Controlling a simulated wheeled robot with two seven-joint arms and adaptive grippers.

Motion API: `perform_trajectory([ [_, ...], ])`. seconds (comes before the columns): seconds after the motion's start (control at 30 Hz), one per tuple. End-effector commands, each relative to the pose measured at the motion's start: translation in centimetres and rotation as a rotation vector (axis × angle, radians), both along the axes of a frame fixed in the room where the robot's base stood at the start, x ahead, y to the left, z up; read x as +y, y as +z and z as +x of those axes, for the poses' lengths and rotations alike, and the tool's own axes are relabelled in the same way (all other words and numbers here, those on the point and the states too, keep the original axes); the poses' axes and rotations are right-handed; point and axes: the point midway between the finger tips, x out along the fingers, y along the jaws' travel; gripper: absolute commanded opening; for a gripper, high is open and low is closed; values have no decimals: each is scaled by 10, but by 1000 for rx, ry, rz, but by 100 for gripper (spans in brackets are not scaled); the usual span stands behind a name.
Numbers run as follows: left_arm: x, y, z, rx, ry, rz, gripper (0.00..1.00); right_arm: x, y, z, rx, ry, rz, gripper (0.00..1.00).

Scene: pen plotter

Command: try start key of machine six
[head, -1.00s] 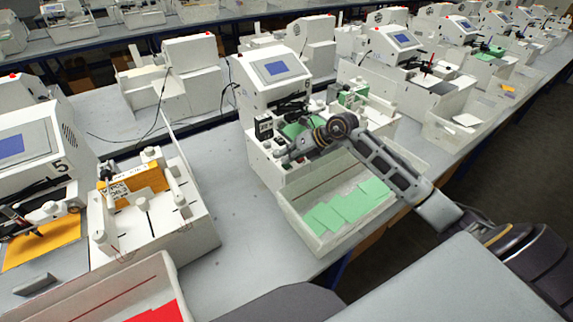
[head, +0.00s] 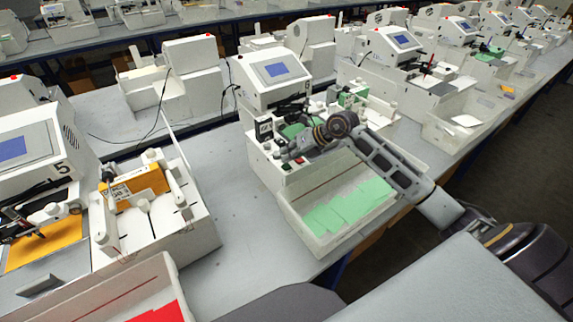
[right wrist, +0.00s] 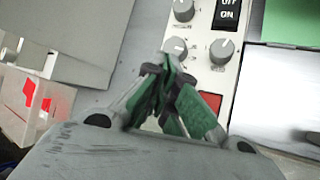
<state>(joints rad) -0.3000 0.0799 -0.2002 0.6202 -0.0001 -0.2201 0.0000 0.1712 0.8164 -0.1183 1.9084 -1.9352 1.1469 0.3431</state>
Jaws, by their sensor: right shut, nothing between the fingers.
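In the right wrist view the panel (right wrist: 205,20) shows grey knobs, a black OFF/ON switch (right wrist: 228,14) and the red key (right wrist: 210,101). My right gripper (head: 292,156) is shut and empty, over the panel. Its green-padded fingers (right wrist: 172,62) are beside the red key and hide part of the panel. I see no green start key. My left gripper is out of view.
A white bin (head: 300,238) with green sheets sits in front of the machine, under my right arm. Machine 5 (head: 35,150) is at the left, with a bin of red sheets (head: 158,312) nearer me. The grey table (head: 235,240) is clear between them.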

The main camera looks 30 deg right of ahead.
Motion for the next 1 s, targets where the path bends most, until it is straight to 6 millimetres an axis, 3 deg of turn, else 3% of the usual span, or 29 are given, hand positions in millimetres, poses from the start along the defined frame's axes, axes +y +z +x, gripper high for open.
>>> perform_trajectory([
  [0.5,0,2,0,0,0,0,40,0,4,0,-1,0,0,0],
  [1.0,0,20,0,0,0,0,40,0,34,1,-3,0,-2,0],
])
